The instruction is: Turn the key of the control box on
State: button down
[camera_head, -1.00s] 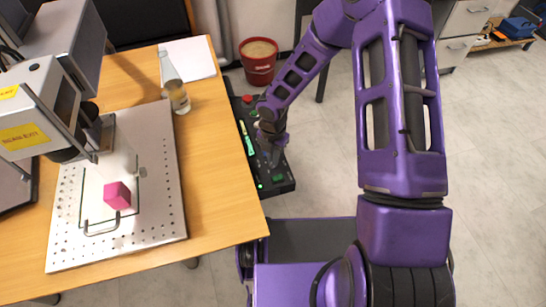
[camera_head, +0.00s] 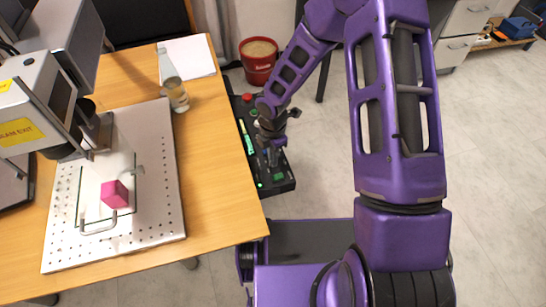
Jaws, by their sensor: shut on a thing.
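The control box (camera_head: 284,185) is a dark, long panel beside the right edge of the wooden table. It has a red button (camera_head: 247,97) at its far end, a green strip (camera_head: 246,138) along its left side and small green lights near its front end. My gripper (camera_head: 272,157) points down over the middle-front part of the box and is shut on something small. The key itself is hidden by my gripper and wrist, so its turn position cannot be seen.
The wooden table (camera_head: 222,205) lies left of the box, bearing a perforated metal plate (camera_head: 150,215), a pink cube (camera_head: 114,194), a glass bottle (camera_head: 173,85) and the laser marker (camera_head: 30,105). A red bucket (camera_head: 259,66) stands behind the box. Floor at right is open.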

jog(key=m+b, duration=0.2)
jog(key=m, duration=0.4)
jog(key=shift+f+m, duration=0.1)
jog(key=shift+m, duration=0.2)
jog(key=m+b, duration=0.2)
jog(key=m, duration=0.4)
dwell(0.4)
jog(key=c, duration=1)
grip_release()
notch_tip(320, 180, up, 18)
jog(key=p, duration=0.3)
jog(key=shift+f, duration=0.2)
